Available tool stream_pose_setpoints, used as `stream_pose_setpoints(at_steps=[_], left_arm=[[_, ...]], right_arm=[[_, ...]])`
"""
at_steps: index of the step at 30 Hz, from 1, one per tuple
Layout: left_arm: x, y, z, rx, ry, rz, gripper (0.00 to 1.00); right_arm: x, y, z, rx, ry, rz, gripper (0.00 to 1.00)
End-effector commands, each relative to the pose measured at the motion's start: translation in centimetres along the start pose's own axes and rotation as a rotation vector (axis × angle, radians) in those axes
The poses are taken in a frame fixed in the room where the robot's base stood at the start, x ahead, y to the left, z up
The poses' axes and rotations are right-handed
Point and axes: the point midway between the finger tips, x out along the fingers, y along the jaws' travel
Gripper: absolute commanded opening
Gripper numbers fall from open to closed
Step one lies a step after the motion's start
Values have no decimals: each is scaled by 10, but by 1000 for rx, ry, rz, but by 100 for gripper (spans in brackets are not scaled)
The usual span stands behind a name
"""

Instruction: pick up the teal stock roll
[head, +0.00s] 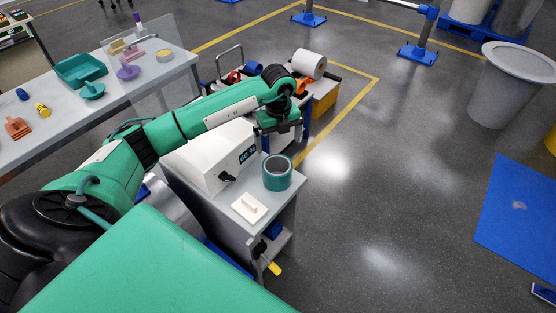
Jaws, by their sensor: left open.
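The teal stock roll (278,176) stands upright on a small grey cabinet top, its dark hollow core facing up. My left gripper (278,129) is above and behind the roll in the head view, at the end of the green arm that comes in from the left. It is apart from the roll and holds nothing that I can see. Its fingers are small and dark here. My right gripper is not in view.
A white machine with a display (212,154) stands close left of the roll. A white block (249,207) lies in front of it. Behind is a cart with a white roll (309,64). A long bench with teal, purple and orange parts is at left.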

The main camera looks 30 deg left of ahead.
Motion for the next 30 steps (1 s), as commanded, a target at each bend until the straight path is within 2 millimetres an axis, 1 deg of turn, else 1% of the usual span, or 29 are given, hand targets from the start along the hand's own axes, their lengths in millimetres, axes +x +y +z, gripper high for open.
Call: stream_pose_setpoints(at_steps=[2,4,5,9,12,14,16,20,22,24,27,30], left_arm=[[7,1,0,-3,-1,8,100],[18,2,1,-4,-1,10,100],[24,2,0,-4,0,9,100],[53,2,0,-3,1,8,100],[69,2,1,-4,0,6,100],[76,2,0,-4,0,7,100],[82,1,0,-3,0,5,100],[89,2,0,-1,0,5,100],[98,4,0,-2,0,7,100],[109,5,0,-3,1,7,100],[125,5,0,-2,1,6,100],[134,5,1,-2,0,5,100]], right_arm=[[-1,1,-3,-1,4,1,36],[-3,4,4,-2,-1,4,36],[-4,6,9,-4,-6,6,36],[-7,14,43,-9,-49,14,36],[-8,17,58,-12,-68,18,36],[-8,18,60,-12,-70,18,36],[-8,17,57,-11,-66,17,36],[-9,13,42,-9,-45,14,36],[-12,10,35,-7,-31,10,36],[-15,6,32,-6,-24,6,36],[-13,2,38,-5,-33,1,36],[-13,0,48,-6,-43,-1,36]])
